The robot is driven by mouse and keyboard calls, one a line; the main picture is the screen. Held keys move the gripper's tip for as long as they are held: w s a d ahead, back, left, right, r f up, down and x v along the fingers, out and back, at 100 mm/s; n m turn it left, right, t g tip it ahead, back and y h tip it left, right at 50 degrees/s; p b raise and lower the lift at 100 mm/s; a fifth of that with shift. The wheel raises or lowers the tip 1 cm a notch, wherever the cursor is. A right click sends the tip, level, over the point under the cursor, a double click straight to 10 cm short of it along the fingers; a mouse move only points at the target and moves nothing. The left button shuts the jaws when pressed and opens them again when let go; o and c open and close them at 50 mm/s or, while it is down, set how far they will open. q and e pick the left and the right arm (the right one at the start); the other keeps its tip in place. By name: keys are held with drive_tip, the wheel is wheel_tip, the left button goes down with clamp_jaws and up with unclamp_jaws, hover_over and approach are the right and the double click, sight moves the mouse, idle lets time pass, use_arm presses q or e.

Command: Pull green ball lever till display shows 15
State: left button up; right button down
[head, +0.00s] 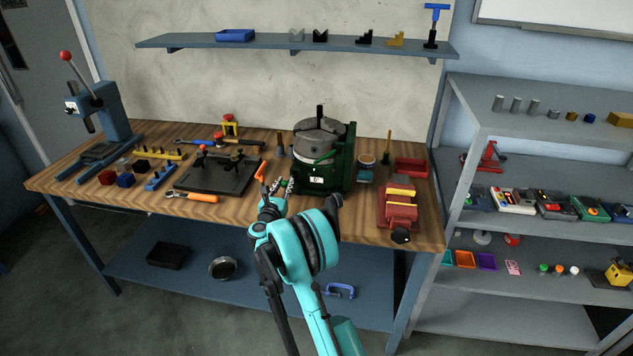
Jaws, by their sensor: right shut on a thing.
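A dark green machine (341,170) with a grey round chuck (319,135) on top stands on the wooden bench. My right gripper (276,185) is at the front left of the machine, shut, apparently on the green ball end of the lever. The fingers largely hide that end, so the contact is not clear. My left gripper is not in view.
A red vise (398,208) stands right of the machine. A black plate fixture (216,178) and an orange-handled tool (203,198) lie to the left. A blue press (102,120) stands at the far left. A grey shelf rack (545,142) borders the bench on the right.

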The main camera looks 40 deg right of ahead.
drive_tip(key=shift+s+d, duration=0.3)
drive_tip(key=shift+s, duration=0.3)
drive_tip(key=shift+d, duration=0.1)
drive_tip(key=shift+s+d+f+b, duration=0.1)
drive_tip(key=shift+s+d+b, duration=0.35)
drive_tip(key=shift+s, duration=0.15)
drive_tip(key=shift+s+d, duration=0.1)
